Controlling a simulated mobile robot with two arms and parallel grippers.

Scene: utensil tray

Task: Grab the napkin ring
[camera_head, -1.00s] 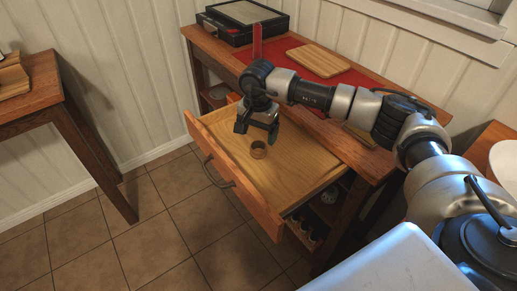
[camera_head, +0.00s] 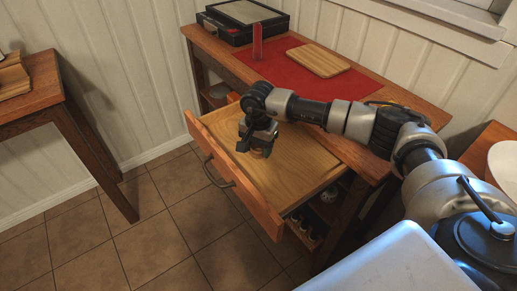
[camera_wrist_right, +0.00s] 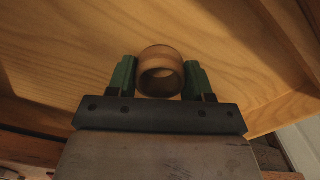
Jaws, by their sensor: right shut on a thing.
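The napkin ring (camera_wrist_right: 160,55) is a small brown wooden ring in the open drawer (camera_head: 297,178). In the right wrist view it sits between the two green fingers of my right gripper (camera_wrist_right: 160,78), with its round opening facing the camera. The right gripper is shut on it. In the head view, my right gripper (camera_head: 257,147) is low over the drawer floor and hides most of the ring (camera_head: 260,153). I cannot tell whether the ring still touches the drawer floor. My left gripper is not in view.
The drawer front (camera_head: 236,178) has a dark handle and sticks out from the wooden table. On the tabletop are a red mat (camera_head: 290,66), a cutting board (camera_head: 318,58), a red upright object (camera_head: 257,42) and a black case (camera_head: 226,32). The drawer is otherwise bare.

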